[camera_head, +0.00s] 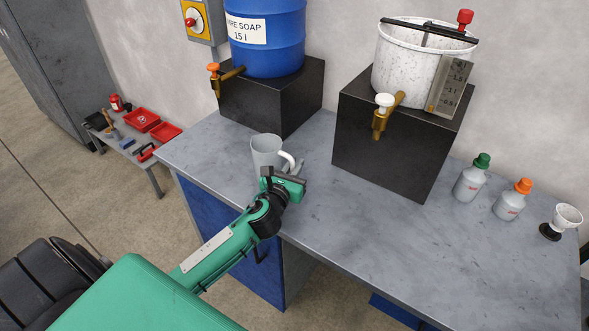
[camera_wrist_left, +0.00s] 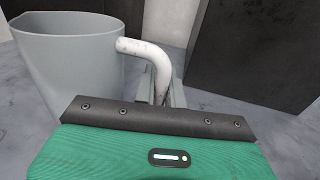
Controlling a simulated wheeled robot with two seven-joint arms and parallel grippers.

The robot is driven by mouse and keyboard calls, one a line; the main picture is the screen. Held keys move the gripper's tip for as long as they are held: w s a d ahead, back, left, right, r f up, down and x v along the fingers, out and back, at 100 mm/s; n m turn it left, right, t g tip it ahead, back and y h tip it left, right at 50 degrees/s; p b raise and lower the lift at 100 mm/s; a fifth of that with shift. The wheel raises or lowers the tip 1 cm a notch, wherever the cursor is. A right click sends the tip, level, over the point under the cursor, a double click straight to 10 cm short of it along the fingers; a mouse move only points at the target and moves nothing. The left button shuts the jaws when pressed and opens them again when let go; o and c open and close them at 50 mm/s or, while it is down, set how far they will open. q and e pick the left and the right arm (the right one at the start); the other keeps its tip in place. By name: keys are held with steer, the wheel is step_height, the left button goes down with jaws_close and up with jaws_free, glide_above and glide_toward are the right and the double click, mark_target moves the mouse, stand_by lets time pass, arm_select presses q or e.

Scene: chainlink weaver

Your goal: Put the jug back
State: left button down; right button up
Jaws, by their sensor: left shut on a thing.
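The grey jug (camera_head: 266,152) is near the left end of the grey workbench, with its white handle to the right. It fills the upper left of the left wrist view (camera_wrist_left: 68,72). My left gripper (camera_head: 291,172) is shut on the jug's handle (camera_wrist_left: 150,55); its fingers (camera_wrist_left: 160,92) show at the handle's lower part. The jug looks upright. Its base is partly hidden by my gripper, so I cannot tell whether it touches the bench. My right gripper is not in view.
A blue soap drum (camera_head: 267,45) with a tap stands on a black block (camera_head: 290,95) behind the jug. A speckled white tank (camera_head: 408,65) with a tap stands on another black block (camera_head: 385,150). The front middle bench (camera_head: 400,235) is clear.

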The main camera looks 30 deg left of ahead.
arm_select(q)
steer(key=shift+f, duration=0.35)
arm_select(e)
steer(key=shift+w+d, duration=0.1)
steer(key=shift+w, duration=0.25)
arm_select(q)
steer(key=shift+f, duration=0.15)
steer(key=c, duration=1.5)
jaws_free()
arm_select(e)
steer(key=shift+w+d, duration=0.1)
